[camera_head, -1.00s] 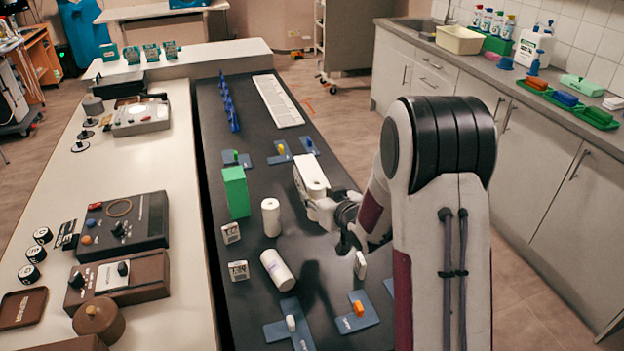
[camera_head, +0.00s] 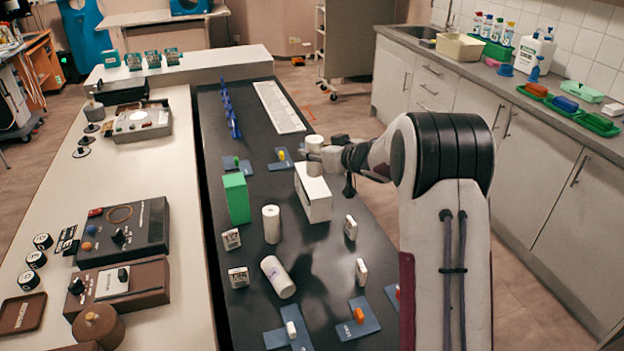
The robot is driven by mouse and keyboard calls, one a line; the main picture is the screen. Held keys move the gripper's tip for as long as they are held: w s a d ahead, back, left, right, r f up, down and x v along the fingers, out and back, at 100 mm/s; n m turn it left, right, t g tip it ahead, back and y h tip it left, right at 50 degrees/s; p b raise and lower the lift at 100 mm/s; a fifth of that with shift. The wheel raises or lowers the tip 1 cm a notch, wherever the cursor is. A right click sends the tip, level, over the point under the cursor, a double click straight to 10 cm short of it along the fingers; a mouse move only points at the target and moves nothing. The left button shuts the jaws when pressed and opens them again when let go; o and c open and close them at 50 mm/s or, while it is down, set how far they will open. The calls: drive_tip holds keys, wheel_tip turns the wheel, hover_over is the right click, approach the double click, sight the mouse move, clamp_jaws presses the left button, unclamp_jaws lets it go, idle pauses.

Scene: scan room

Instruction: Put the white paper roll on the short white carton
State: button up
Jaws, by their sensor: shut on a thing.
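My gripper (camera_head: 318,156) is shut on a white paper roll (camera_head: 314,143). The roll is upright, at the far end of the short white carton's top as seen in the head view. The short white carton (camera_head: 316,200) stands on the dark table. I cannot tell whether the roll touches its top or hangs just above it. The jaws hide part of the roll's lower half.
A green carton (camera_head: 236,198) stands left of the white one. Another white roll (camera_head: 271,224) stands nearer, and one (camera_head: 278,277) lies on its side. Small white boxes (camera_head: 351,228) and blue plates with coloured pegs (camera_head: 357,318) are around. A white keyboard-like strip (camera_head: 278,107) lies behind.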

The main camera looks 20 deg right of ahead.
drive_tip(key=shift+w+d+r+m+h, duration=0.3)
drive_tip(key=shift+w+d+r+h, duration=0.1)
drive_tip(key=shift+w+d+r, duration=0.7)
drive_tip(key=shift+a, duration=0.1)
hover_over(318, 190)
wheel_tip(318, 190, down, 6)
drive_tip(key=shift+f, duration=0.15)
drive_tip(key=shift+w, duration=0.1)
drive_tip(key=shift+f, duration=1.85)
drive_tip(key=shift+f, duration=0.15)
